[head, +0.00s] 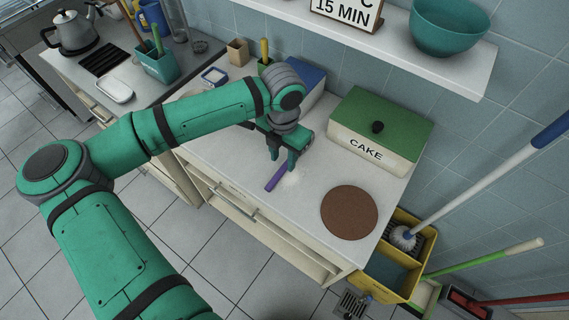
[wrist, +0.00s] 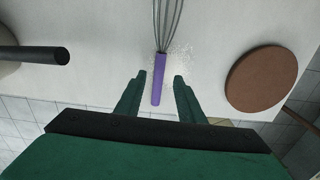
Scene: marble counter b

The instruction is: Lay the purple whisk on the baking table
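The purple whisk (wrist: 159,82) lies on the white counter top (head: 310,205), which appears to be the baking table. In the wrist view its handle points toward me and its wire loops run off the top edge. In the head view its purple handle (head: 275,181) shows near the counter's front edge, and my gripper hides the wires. My gripper (head: 283,164) is just above the whisk, fingers pointing down. In the wrist view its open fingers (wrist: 157,88) stand on either side of the handle, with a gap on both sides.
A brown round mat (head: 349,212) lies to the right. A green-lidded cake box (head: 375,145) stands behind, with a blue box (head: 305,83) left of it. White powder (head: 292,181) is scattered beside the whisk. A yellow bucket (head: 385,275) stands off the right end.

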